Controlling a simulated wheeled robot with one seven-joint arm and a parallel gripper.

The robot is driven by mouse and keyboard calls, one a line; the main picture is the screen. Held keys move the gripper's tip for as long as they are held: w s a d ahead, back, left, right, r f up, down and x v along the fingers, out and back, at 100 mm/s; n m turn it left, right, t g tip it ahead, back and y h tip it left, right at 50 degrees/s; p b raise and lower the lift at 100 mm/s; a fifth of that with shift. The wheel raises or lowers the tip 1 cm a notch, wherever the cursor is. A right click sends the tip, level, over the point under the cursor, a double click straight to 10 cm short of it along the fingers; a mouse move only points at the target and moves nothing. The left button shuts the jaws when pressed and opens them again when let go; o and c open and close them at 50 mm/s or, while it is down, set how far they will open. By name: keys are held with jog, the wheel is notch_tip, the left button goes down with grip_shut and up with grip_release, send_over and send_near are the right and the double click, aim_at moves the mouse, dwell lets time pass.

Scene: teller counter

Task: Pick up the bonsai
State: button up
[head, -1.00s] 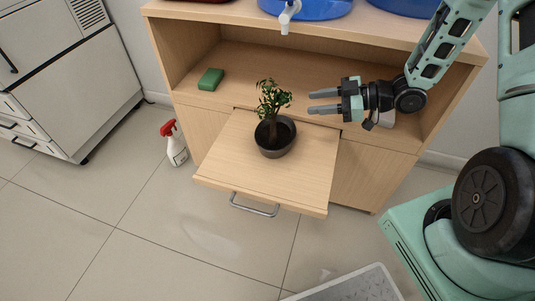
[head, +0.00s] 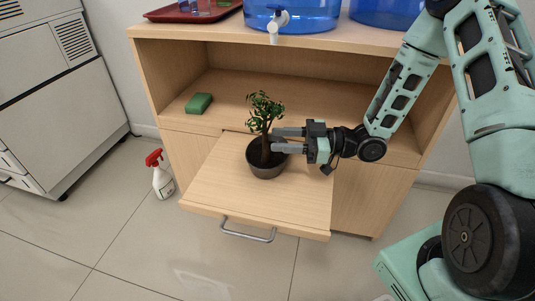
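The bonsai (head: 265,115) is a small green leafy tree with a dark trunk in a dark round pot (head: 266,168). It stands upright on a pulled-out wooden shelf (head: 310,205) with a metal handle. My gripper (head: 279,140) reaches in from the right at trunk height, above the pot's rim. Its two grey fingers are apart, one above the other in the picture, with the tips beside or around the trunk. I cannot tell whether they touch it.
A green sponge (head: 199,103) lies in the cabinet's open compartment. Blue water containers (head: 300,14) and a red tray (head: 190,11) stand on top. A spray bottle (head: 161,177) stands on the floor to the left. The front of the pulled-out shelf is clear.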

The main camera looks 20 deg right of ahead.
jog(key=b, duration=0.2)
send_over(259, 161)
jog(key=shift+a, duration=0.1)
grip_shut()
dwell(1.5)
